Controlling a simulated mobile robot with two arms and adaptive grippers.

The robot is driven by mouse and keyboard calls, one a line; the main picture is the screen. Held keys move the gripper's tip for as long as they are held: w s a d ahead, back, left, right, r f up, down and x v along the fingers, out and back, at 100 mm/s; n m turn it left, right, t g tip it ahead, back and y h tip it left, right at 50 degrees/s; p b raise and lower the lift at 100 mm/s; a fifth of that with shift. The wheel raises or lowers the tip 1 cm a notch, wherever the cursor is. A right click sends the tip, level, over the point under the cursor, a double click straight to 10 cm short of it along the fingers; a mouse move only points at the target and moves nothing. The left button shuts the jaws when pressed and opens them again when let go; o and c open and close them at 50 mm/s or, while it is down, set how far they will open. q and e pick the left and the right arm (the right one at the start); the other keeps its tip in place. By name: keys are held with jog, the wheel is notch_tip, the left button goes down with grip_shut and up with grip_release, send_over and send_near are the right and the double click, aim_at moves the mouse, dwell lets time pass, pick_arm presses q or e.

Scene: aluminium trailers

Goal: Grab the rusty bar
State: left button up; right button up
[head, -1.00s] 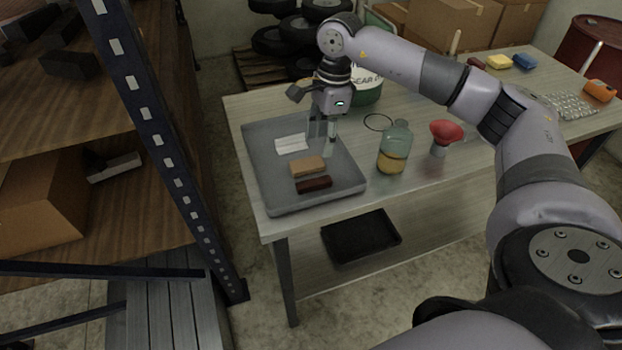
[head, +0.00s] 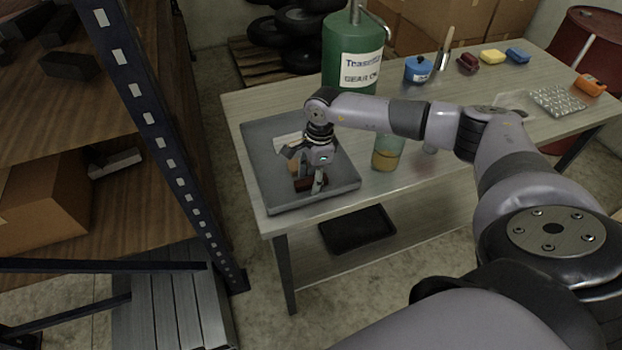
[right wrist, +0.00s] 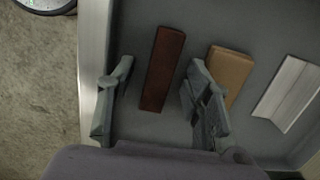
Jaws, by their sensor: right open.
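The rusty bar (right wrist: 162,70) is a dark red-brown block lying flat in the grey tray (head: 330,199). In the head view the bar (head: 303,184) is partly hidden behind my right gripper (head: 308,188). In the right wrist view my right gripper (right wrist: 160,110) is open, with one finger on each side of the bar's near end. The left finger is over the tray's edge side and the right finger is between the bar and the tan block (right wrist: 230,70). I cannot tell how far the fingertips are above the tray floor. My left gripper is not in view.
A white angled piece (right wrist: 288,92) lies in the tray beyond the tan block. A jar with yellow contents (head: 386,158) stands right of the tray. A green cylinder (head: 352,55) stands behind. A shelf upright (head: 160,130) rises at the left.

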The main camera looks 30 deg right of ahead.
grip_shut()
dwell(0.6)
